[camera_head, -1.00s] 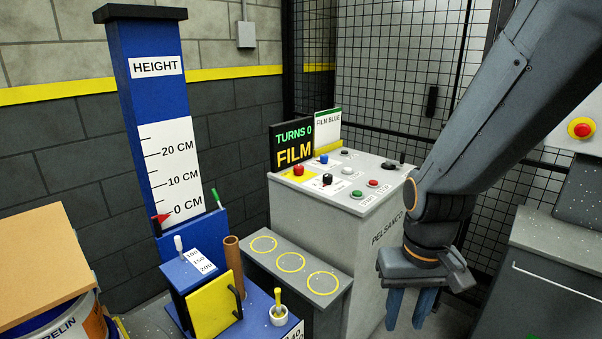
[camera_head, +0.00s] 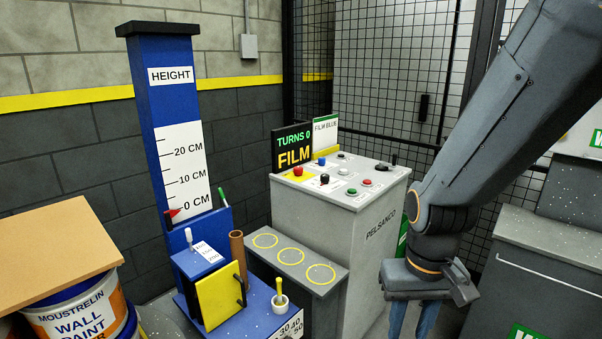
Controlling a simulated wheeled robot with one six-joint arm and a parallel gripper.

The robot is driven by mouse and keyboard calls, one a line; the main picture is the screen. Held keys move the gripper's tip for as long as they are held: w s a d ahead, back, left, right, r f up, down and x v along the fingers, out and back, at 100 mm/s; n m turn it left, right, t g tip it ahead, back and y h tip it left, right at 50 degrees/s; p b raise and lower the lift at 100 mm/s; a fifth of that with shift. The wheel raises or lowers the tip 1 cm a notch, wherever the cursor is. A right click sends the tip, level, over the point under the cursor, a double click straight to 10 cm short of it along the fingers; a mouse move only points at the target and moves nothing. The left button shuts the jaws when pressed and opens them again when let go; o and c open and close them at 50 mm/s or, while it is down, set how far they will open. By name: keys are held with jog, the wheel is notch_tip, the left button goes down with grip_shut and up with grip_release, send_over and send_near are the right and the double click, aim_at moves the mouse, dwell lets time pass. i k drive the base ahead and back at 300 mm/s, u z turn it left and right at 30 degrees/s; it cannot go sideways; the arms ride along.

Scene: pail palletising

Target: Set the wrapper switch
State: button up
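The grey wrapper console (camera_head: 378,225) stands in the middle, marked PELSANCO. Its sloped top carries several controls: a red knob (camera_head: 298,171), a black knob (camera_head: 324,179), a blue one (camera_head: 321,161), green and red buttons and a dark lever-like part (camera_head: 386,166) at the right edge. A display (camera_head: 292,147) reads TURNS 0 and FILM; a FILM BLUE card (camera_head: 325,135) stands beside it. My gripper (camera_head: 411,318) hangs fingers-down to the right of the console, below its top and apart from the controls. Its fingertips run near the bottom edge; the two blue fingers look slightly apart, with nothing visible between them.
A blue HEIGHT column (camera_head: 172,100) stands left, with a blue bench (camera_head: 245,325) holding a yellow plate. A grey shelf (camera_head: 330,289) with yellow rings fronts the console. Paint pails (camera_head: 80,315) under a tan board (camera_head: 55,248) are at lower left. Mesh fencing stands behind; a grey cabinet is right.

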aim_at(298, 171)
jog(key=u, duration=0.05)
jog(key=k, duration=0.9)
jog(key=z, duration=0.75)
jog(key=i, duration=1.55)
jog(key=u, duration=0.9)
jog(key=i, duration=0.7)
jog(key=u, duration=0.65)
